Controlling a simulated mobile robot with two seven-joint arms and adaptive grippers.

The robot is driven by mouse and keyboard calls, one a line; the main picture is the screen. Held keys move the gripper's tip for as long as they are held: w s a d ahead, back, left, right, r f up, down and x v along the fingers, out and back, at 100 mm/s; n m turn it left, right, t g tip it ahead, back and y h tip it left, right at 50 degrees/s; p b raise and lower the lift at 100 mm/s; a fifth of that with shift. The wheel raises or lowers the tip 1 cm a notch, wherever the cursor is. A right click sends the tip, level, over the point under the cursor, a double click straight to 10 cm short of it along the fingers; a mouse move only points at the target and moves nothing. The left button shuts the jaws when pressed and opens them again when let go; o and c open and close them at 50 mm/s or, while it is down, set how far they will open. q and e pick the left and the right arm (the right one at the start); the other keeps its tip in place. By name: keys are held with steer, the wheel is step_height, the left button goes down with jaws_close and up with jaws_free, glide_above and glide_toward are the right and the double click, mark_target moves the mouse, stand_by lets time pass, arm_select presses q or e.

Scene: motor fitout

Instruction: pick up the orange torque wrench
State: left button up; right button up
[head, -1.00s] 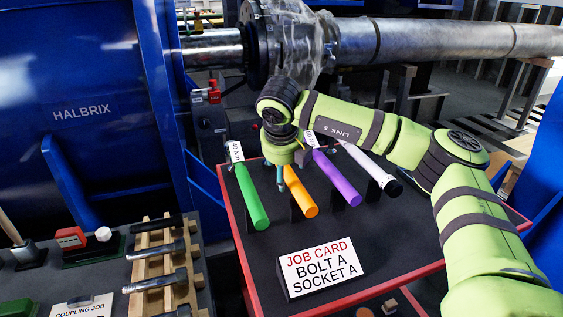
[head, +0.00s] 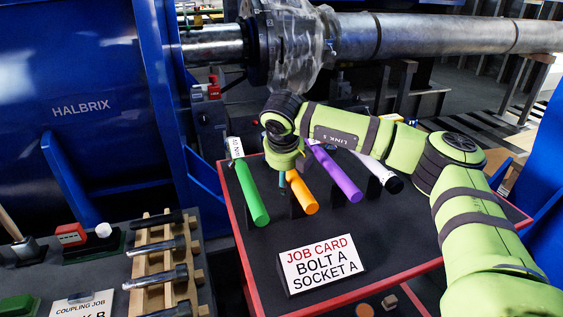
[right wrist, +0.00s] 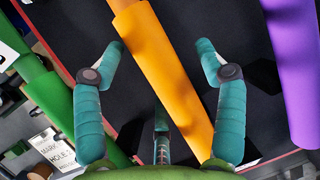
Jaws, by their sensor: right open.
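The orange torque wrench (head: 305,198) rests tilted in a rack on the red-edged table, between a green wrench (head: 251,195) and a purple one (head: 336,175). Its upper part is hidden in the head view by my right gripper (head: 283,178), which is just over it. In the right wrist view the orange wrench (right wrist: 160,70) runs diagonally between the two teal fingers of my right gripper (right wrist: 161,47). These fingers are spread apart, with the wrench not clamped. My left gripper is not in view.
A white-handled wrench (head: 375,170) lies right of the purple one. A job card (head: 322,265) reading "BOLT A SOCKET A" stands in front. A wooden rack (head: 150,265) with several tools is at left. A large shaft (head: 430,38) runs behind the table.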

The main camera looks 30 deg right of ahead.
steer(key=shift+f, duration=0.15)
jaws_close()
steer(key=shift+w, duration=0.1)
